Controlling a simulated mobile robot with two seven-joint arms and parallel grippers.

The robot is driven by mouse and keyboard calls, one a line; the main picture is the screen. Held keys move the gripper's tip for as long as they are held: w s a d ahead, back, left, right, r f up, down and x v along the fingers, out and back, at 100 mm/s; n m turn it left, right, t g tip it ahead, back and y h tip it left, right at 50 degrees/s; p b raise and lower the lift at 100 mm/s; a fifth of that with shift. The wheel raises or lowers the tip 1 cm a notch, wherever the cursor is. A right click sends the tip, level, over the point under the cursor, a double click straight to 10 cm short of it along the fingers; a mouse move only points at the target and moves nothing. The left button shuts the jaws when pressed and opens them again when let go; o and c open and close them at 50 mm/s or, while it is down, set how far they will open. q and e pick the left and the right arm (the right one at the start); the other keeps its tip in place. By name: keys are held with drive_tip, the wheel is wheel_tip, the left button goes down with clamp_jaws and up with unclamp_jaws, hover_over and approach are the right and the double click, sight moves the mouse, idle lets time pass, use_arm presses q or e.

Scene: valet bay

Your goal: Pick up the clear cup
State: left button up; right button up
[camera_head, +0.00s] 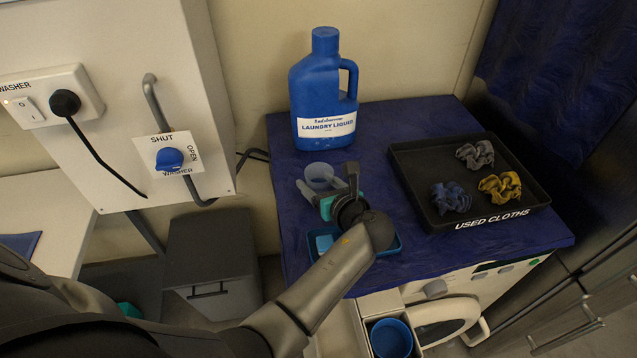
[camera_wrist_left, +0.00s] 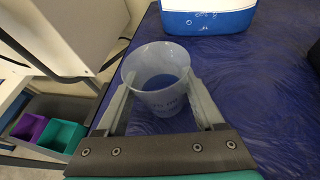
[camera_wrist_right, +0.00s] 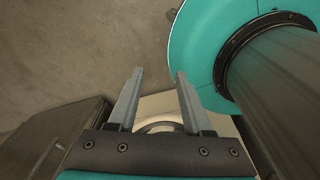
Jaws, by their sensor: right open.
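The clear cup (camera_head: 319,172) stands upright on the blue-covered top of the washer, in front of the laundry bottle. My left gripper (camera_head: 329,184) reaches over the top with its fingers spread, one to each side of the cup. In the left wrist view the translucent cup (camera_wrist_left: 157,85) sits between the two grey fingers (camera_wrist_left: 159,82), with faint lettering on its wall. I cannot tell whether either finger touches it. My right gripper (camera_wrist_right: 158,72) is open and empty, away from the cup; the right wrist view shows a grey surface beyond it.
A blue laundry liquid bottle (camera_head: 325,90) stands behind the cup. A black tray (camera_head: 420,205) with three scrunched cloths lies to the right. A small blue tray (camera_head: 397,246) sits partly hidden under my left arm. A wall panel with a blue valve knob (camera_head: 170,158) is at left.

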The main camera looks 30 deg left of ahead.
use_arm(q)
drive_tip(key=c, duration=0.8)
use_arm(e)
drive_tip(key=shift+s+a, duration=0.1)
drive_tip(key=shift+a, duration=0.5)
use_arm(q)
drive_tip(key=shift+r, duration=0.1)
drive_tip(key=shift+r+p, duration=0.5)
drive_tip(key=shift+r, duration=0.55)
drive_tip(key=shift+r+p, duration=3)
drive_tip(key=shift+r, duration=5.8)
use_arm(e)
wheel_tip(320, 180, up, 7)
drive_tip(key=shift+d, duration=0.3)
